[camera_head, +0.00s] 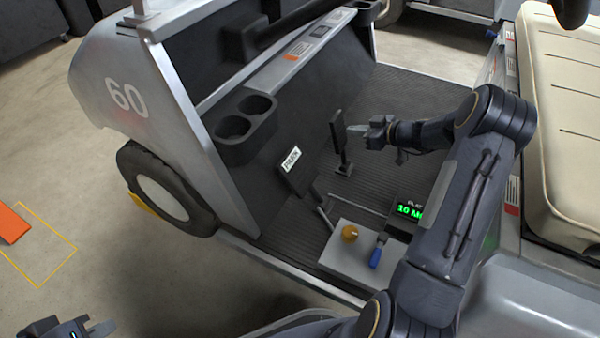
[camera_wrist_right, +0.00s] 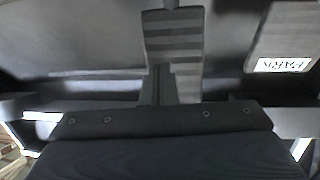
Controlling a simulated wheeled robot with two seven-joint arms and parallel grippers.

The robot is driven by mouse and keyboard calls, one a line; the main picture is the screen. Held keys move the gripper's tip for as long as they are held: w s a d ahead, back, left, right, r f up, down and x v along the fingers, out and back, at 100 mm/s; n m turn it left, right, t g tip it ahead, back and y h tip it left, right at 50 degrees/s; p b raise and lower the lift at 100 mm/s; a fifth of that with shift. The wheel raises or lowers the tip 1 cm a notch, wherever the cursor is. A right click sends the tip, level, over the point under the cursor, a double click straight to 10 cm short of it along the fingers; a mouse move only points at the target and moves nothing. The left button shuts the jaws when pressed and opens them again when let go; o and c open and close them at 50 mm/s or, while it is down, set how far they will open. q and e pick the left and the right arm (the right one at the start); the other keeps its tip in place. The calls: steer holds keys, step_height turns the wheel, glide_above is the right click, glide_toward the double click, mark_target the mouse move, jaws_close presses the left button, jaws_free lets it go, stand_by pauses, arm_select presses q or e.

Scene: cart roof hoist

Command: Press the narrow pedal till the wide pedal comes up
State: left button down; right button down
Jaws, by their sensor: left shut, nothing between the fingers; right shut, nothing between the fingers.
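The narrow pedal (camera_head: 338,132) stands upright on its stem in the cart's footwell. It also shows in the right wrist view, with a striped face (camera_wrist_right: 173,38). The wide pedal (camera_head: 296,174), marked PARK, is to its left and tilted; part of it shows at the upper right of the right wrist view (camera_wrist_right: 284,38). My right gripper (camera_head: 368,131) is shut and empty, pointing at the narrow pedal's face from the right. Its tips are very close; I cannot tell if they touch. My left gripper (camera_head: 100,328) is shut and empty at the bottom left, outside the cart.
A light tray (camera_head: 345,262) on the cart floor bears a yellow round thing (camera_head: 350,233) and a blue-handled tool (camera_head: 377,252). A display with green digits (camera_head: 409,210) is beside my right arm. Cup holders (camera_head: 244,118) are left of the pedals; a cream seat (camera_head: 560,120) is at right.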

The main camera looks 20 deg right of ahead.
mark_target(342, 129)
steer(key=shift+b+x, duration=1)
steer(key=shift+x, duration=0.1)
stand_by(0.3)
steer(key=shift+w+a, duration=0.55)
steer(key=shift+a, duration=0.1)
stand_by(0.4)
steer(key=d+f+v, duration=0.1)
steer(key=v, duration=0.5)
steer(key=shift+s+d+r, duration=0.2)
steer(key=shift+s+d, duration=0.05)
steer(key=shift+d, duration=0.05)
stand_by(0.4)
stand_by(0.3)
